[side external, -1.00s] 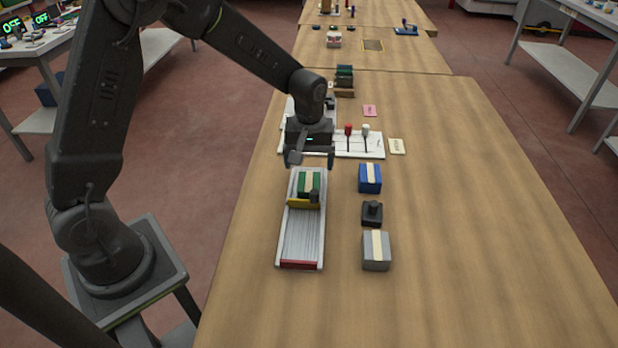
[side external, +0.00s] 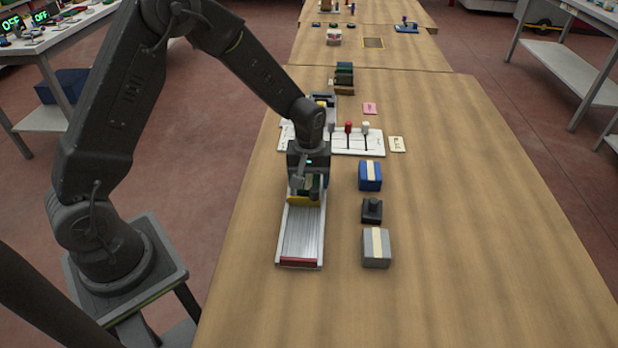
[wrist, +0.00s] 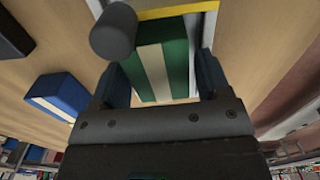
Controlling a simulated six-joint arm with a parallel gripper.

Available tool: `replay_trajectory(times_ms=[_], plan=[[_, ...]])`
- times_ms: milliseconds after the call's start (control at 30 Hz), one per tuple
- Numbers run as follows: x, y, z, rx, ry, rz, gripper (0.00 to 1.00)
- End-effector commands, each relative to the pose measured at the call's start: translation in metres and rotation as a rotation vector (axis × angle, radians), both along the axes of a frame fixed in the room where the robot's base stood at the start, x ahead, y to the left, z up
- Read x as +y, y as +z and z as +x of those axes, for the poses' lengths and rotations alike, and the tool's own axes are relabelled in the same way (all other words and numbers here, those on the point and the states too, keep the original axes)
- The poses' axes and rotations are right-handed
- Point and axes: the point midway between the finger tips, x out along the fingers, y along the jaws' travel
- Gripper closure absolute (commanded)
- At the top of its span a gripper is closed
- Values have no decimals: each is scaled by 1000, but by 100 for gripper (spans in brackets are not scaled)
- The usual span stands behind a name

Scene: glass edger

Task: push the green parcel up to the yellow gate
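The green parcel (wrist: 176,52), with a cream stripe, lies on the white-railed track (side external: 301,232). In the side view my gripper mostly hides it. The yellow gate (side external: 304,201) crosses the track just in front of the parcel; it also shows at the top of the wrist view (wrist: 178,10). I cannot tell whether a small gap separates them. My gripper (wrist: 164,80) is low over the far part of the track, open, with one finger on each side of the parcel.
A dark cylindrical knob (wrist: 113,32) stands close to the gate. A white panel with levers (side external: 358,140) lies behind. The table's right side is clear.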

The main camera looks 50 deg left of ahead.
Motion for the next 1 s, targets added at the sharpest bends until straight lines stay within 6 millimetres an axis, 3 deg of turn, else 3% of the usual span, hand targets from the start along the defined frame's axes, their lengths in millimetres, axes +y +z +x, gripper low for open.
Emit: replay_trajectory(times_ms=[433,467,500,733,1000], plan=[[0,0,0,0,0,0,72],[0,0,0,0,0,0,42],[0,0,0,0,0,0,38],[0,0,0,0,0,0,16],[0,2,0,-1,0,0,15]])
